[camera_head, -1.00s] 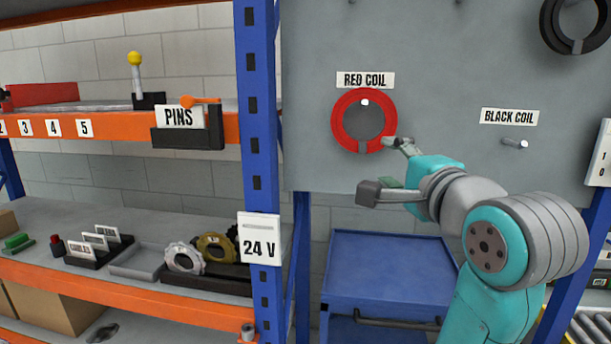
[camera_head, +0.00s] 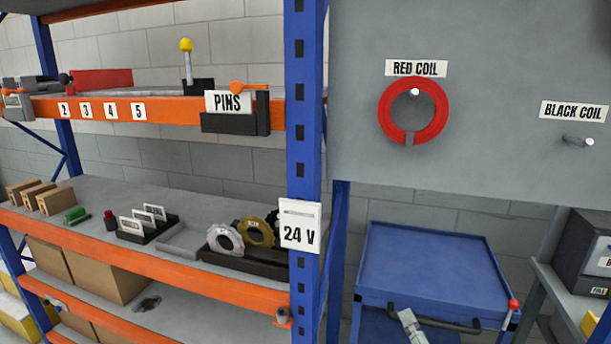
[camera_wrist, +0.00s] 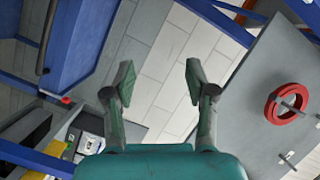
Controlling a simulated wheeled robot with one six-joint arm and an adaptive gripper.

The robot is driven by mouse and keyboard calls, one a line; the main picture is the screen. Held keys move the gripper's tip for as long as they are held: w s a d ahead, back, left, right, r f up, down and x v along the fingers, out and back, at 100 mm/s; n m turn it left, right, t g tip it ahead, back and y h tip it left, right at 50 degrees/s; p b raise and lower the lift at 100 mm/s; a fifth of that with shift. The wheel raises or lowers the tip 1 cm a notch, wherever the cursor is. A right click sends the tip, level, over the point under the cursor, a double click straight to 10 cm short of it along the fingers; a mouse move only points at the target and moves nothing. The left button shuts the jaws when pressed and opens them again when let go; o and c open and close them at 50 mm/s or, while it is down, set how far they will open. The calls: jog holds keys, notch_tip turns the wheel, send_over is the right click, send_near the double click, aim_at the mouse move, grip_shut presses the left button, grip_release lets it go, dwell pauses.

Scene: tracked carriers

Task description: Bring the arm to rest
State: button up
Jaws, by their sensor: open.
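My gripper (camera_wrist: 159,82) is open in the wrist view, its two fingers wide apart with nothing between them. Beyond the fingers are the wall and the shelf frame.
A blue cart (camera_head: 428,262) stands below the grey board (camera_head: 470,130). The BLACK COIL peg (camera_head: 580,142) is bare. An orange and blue shelf (camera_head: 150,265) at left holds cards, boxes and several rings. A side table with a dark box (camera_head: 585,250) stands at right.

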jog(key=s+f+n+g, duration=0.1)
jog(key=s+f+n, duration=0.5)
jog(key=s+f, duration=1.2)
jog(key=s+a+n+g, duration=0.1)
jog(key=s+n, duration=0.4)
jog(key=s, duration=1.7)
jog(key=shift+s+n+h, duration=0.3)
jog(key=shift+n, duration=0.1)
